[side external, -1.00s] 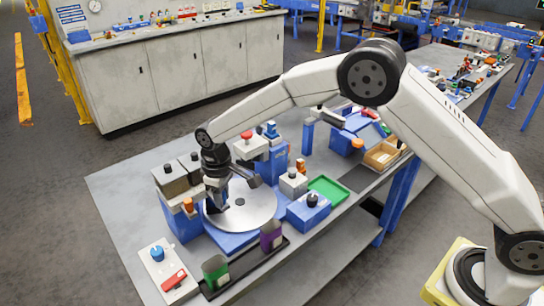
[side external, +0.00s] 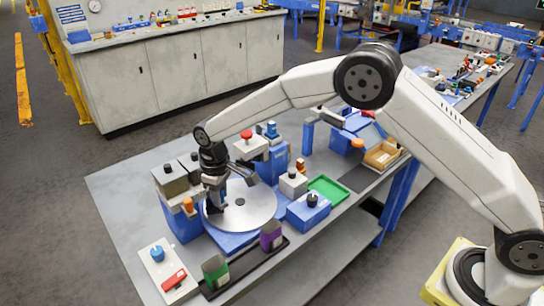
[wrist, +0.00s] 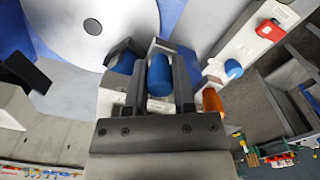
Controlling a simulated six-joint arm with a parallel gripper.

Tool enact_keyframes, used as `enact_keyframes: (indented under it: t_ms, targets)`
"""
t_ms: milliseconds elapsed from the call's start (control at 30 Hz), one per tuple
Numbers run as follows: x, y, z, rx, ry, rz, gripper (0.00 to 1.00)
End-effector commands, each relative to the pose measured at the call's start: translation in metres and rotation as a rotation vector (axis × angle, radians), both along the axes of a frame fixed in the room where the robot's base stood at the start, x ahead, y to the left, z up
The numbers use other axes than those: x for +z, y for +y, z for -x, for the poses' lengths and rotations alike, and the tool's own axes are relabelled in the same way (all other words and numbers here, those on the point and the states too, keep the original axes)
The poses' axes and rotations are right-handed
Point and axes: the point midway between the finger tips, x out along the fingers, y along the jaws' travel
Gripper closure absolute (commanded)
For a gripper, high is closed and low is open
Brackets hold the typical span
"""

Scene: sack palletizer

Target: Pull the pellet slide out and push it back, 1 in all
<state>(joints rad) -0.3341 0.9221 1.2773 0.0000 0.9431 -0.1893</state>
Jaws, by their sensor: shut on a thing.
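My gripper (wrist: 161,80) is shut on a blue cylindrical handle (wrist: 159,76), which sits between its two dark fingers in the wrist view. I take this handle to be part of the pellet slide; the slide's body is mostly hidden behind my fingers and wrist. In the side view my gripper (side external: 215,195) points down beside the left edge of the round grey disc (side external: 252,205), next to the grey-and-blue block station (side external: 173,182). The handle is too small and covered to make out there, so how far the slide is out cannot be told.
An orange knob (side external: 188,204) stands close to my gripper. A white panel (side external: 150,268) with a blue knob (side external: 157,254) and red switch (side external: 174,281) lies at front left. Green (side external: 215,272) and purple (side external: 271,236) bins stand in front. A red-topped post (side external: 247,147) rises behind.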

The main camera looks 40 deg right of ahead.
Motion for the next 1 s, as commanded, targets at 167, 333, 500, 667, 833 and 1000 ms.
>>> enact_keyframes:
  t_ms: [167, 333, 500, 667, 833, 1000]
  targets:
    - [0.0, 0.0, -0.01, 0.0, -0.002, 0.0, 1.0]
    - [0.0, 0.0, -0.018, 0.0, -0.001, 0.0, 1.0]
    - [0.001, 0.0, -0.021, 0.0, -0.003, -0.001, 1.0]
    - [0.001, 0.0, -0.022, 0.0, -0.003, -0.001, 1.0]
    - [0.001, 0.0, -0.022, -0.001, -0.004, -0.001, 0.62]
    - [0.0, 0.0, -0.021, -0.001, -0.003, -0.001, 0.21]
